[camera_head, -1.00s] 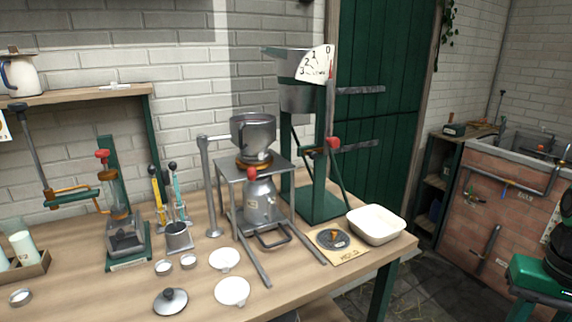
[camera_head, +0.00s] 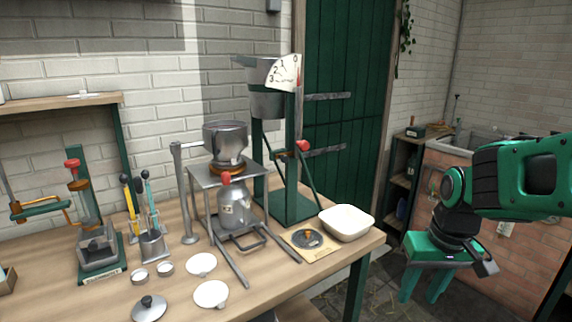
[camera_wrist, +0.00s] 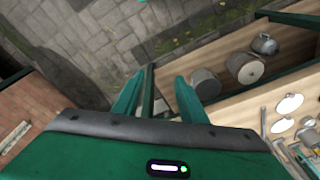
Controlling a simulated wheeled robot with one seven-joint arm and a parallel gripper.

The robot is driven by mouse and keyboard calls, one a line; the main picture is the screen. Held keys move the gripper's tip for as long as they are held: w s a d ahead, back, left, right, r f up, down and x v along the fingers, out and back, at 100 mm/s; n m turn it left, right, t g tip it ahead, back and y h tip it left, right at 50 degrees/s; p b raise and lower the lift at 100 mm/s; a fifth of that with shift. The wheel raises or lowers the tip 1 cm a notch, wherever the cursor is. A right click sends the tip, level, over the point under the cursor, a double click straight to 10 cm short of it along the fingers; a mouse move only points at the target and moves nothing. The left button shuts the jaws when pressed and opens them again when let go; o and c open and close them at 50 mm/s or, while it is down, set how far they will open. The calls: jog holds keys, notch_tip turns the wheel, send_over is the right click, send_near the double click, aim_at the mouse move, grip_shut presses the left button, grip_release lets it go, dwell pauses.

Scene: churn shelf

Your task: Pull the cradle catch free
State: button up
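My gripper (camera_head: 422,285) hangs at the right, beyond the bench's right end, with its fingers apart and nothing between them. The wrist view also shows the two separated green fingers (camera_wrist: 158,98) over the floor and the bench's edge. On the bench, a grey metal stand (camera_head: 200,178) holds a bowl (camera_head: 226,138) over a metal can (camera_head: 234,208). A red knob (camera_head: 225,179) shows at the stand's front edge. Another red knob (camera_head: 303,146) is on the green dial scale (camera_head: 292,175). I cannot tell which one is the cradle catch. My gripper is well apart from both.
A cream tub (camera_head: 346,222) and a board with a round dial (camera_head: 309,239) lie at the bench's right end. White discs (camera_head: 211,294), a lidded pan (camera_head: 149,307) and a green press (camera_head: 82,215) stand further left. A brick sink unit (camera_head: 440,200) is behind my arm.

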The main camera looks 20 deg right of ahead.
jog(key=w+n+t, duration=0.2)
jog(key=w, duration=0.3)
jog(key=n+t+y, duration=0.5)
jog(key=t+y, duration=0.1)
jog(key=t, duration=0.8)
send_near(286, 159)
jog(key=x, duration=0.8)
jog(key=shift+w, duration=0.1)
grip_shut()
